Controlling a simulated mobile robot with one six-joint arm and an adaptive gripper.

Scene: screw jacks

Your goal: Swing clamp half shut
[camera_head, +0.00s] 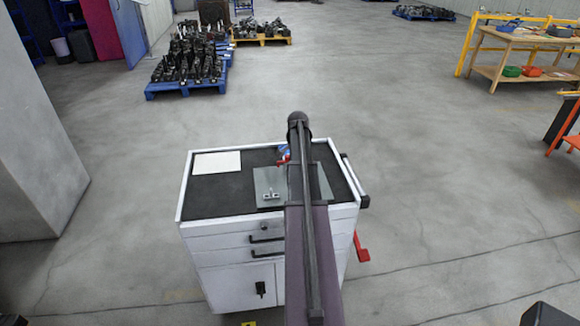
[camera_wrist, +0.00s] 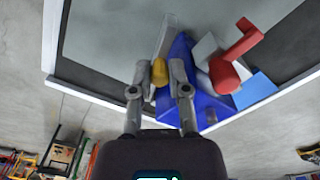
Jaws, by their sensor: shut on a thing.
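In the wrist view, a clamp with a blue body (camera_wrist: 200,104) stands on the cart's dark top. A red lever with a round hub (camera_wrist: 227,73) sits on its right side, angled up to the right. My gripper (camera_wrist: 160,68) has its fingers on either side of a small yellow piece (camera_wrist: 160,74) at the left of the blue body and is shut on it. How the yellow piece joins the clamp is hard to see. In the head view my arm hides the gripper and most of the clamp; small red (camera_head: 283,160) and blue (camera_head: 284,150) parts show beside it.
The white cart (camera_head: 226,229) has a grey metal plate (camera_head: 264,178) with a small metal fixture (camera_head: 271,196), and a white sheet (camera_head: 217,162) at back left. A red pedal-like part (camera_head: 361,248) juts from its right side. Open floor surrounds it; loaded blue pallets (camera_head: 187,86) stand far behind.

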